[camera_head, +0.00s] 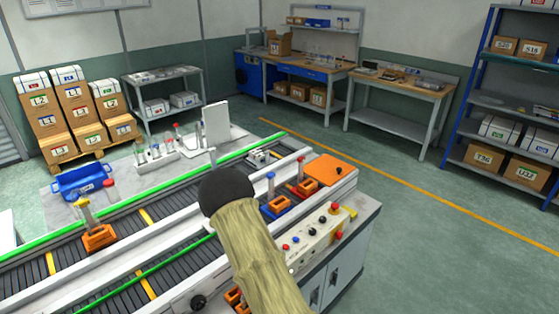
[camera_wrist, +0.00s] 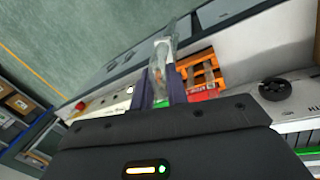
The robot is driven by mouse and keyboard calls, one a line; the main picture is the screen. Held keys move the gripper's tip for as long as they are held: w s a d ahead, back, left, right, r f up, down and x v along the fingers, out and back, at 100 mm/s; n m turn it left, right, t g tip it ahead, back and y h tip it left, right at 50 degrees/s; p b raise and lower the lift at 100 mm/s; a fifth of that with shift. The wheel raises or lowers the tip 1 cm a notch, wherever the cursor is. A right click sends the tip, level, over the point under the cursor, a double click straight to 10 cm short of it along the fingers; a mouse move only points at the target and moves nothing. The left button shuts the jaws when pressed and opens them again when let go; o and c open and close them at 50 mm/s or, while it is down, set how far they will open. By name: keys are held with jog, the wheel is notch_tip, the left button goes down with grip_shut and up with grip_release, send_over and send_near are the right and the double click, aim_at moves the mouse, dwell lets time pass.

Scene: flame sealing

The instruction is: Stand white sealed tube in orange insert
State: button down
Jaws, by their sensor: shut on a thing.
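In the wrist view my gripper (camera_wrist: 162,78) is shut on a clear, whitish tube (camera_wrist: 163,52), which sticks out past the dark fingers. An orange insert (camera_wrist: 212,68) lies just right of the tube in that view, with a red piece near it; whether tube and insert touch I cannot tell. In the head view my arm hides the gripper and the held tube. An orange insert (camera_head: 234,297) shows partly at the lower edge, beside my arm.
On the conveyor, an orange insert (camera_head: 99,238) carries a yellow-topped tube. Blue-topped (camera_head: 271,180) and red-topped (camera_head: 301,164) tubes stand in orange inserts near the button panel (camera_head: 312,235). A tube rack (camera_head: 156,157) and blue tray (camera_head: 82,181) stand behind.

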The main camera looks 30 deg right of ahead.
notch_tip(320, 180, down, 12)
jog(key=b, duration=1.1)
jog(key=shift+f, duration=0.15)
jog(key=shift+w, duration=0.1)
